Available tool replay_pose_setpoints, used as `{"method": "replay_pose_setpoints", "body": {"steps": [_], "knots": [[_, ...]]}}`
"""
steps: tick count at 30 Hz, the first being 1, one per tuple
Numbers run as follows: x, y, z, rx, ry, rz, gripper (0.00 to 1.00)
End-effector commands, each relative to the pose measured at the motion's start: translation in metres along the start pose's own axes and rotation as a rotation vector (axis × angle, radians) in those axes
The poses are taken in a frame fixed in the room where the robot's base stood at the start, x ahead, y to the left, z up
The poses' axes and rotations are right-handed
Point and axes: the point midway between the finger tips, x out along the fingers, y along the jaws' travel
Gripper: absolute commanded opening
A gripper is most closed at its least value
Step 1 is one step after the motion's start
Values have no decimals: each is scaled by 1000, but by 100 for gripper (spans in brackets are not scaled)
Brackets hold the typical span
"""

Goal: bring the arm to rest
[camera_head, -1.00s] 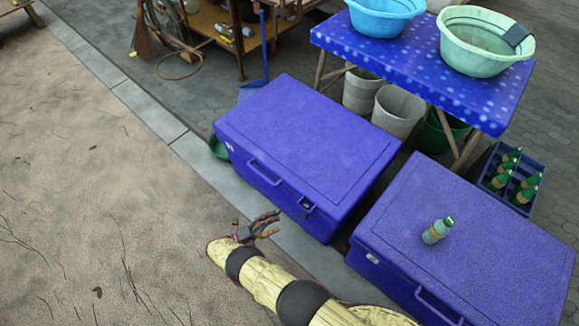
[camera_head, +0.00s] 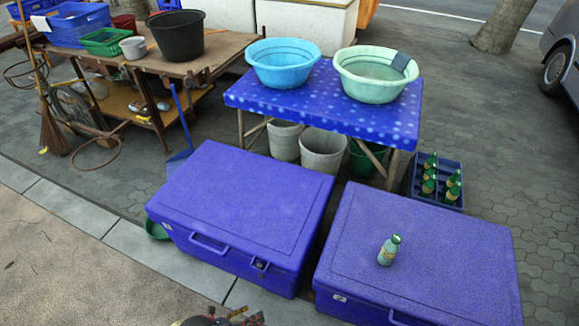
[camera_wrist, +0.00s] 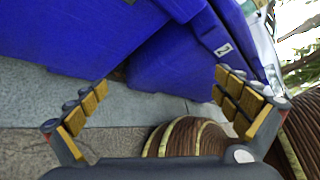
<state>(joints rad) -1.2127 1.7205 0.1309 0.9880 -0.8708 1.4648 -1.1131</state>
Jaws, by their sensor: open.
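My gripper (camera_wrist: 160,105) is open and empty in the wrist view, its two padded fingers spread wide apart. In the head view only the top of my gripper (camera_head: 225,319) shows at the bottom edge, in front of the left blue cooler box (camera_head: 245,195). The rest of my arm is out of the head view. In the wrist view, blue boxes (camera_wrist: 80,30) lie beyond the fingers, with grey pavement between.
A right blue cooler box (camera_head: 425,250) carries a small bottle (camera_head: 389,250). Behind stand a blue table (camera_head: 310,103) with two basins, a crate (camera_head: 415,180) of green bottles and a wooden bench (camera_head: 220,48). Sandy ground lies front left.

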Motion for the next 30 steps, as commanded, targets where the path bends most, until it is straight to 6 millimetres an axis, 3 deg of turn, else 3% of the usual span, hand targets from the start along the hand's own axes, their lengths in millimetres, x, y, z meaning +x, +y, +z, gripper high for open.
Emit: {"method": "replay_pose_setpoints", "body": {"steps": [5,14,30], "knots": [[-13,-32,24,220,159,-13,100],[-36,-108,94,651,460,-97,100],[-48,-276,221,1327,912,-345,100]]}}
